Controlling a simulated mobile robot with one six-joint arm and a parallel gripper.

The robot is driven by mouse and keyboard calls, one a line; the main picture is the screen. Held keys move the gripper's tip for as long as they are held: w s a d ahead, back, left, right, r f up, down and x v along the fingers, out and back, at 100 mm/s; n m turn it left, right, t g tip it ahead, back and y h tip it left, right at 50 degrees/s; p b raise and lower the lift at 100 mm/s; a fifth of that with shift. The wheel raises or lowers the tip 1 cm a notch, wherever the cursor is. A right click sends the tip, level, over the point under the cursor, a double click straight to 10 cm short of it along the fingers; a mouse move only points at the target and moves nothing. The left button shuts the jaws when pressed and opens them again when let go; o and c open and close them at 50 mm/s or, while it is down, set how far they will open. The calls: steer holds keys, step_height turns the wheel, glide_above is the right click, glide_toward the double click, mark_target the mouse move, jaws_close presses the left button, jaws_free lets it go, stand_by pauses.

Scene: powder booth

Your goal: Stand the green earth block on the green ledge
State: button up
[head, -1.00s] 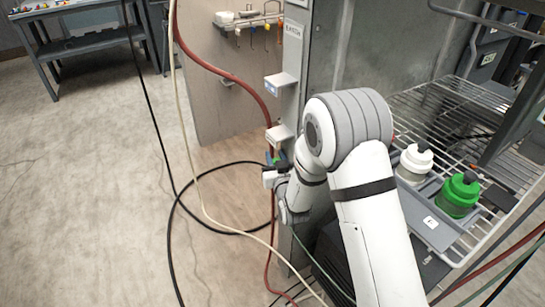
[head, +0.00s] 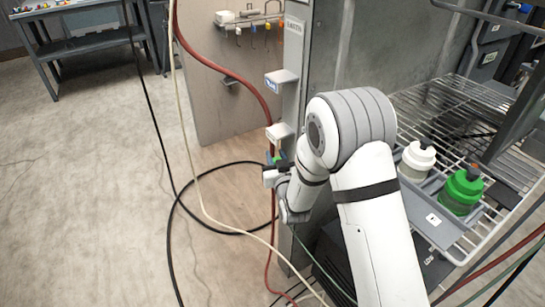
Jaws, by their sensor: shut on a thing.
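My gripper (head: 276,163) is small and low beside the cabinet's left edge, just below the lower white ledge. It is shut on a small green piece, which I take for the green earth block (head: 278,158). A bluish patch shows beside the green. My wrist and the dark fingers hide much of this spot. Two white ledges stick out from the cabinet edge: an upper one (head: 282,78) with a blue label and a lower one (head: 279,132). I cannot make out a green ledge separately, or whether the block touches one.
A wire rack (head: 455,115) at right holds a white-capped bottle (head: 417,160) and a green bottle (head: 461,190). A red hose (head: 230,77) and black cable (head: 171,225) hang and loop left of the gripper.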

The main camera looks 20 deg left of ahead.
steer(key=shift+d+f, duration=0.25)
steer(key=shift+f, duration=0.1)
steer(key=o, duration=0.5)
steer(key=shift+o, duration=2.1)
steer(key=shift+s+d+f, duration=0.1)
steer(key=shift+s+d, duration=0.05)
steer(key=shift+s, duration=0.05)
steer(key=v, duration=0.6)
steer(key=shift+s+r, duration=0.2)
steer(key=shift+r, duration=0.1)
steer(key=shift+s+d, duration=0.1)
steer(key=shift+s, duration=0.3)
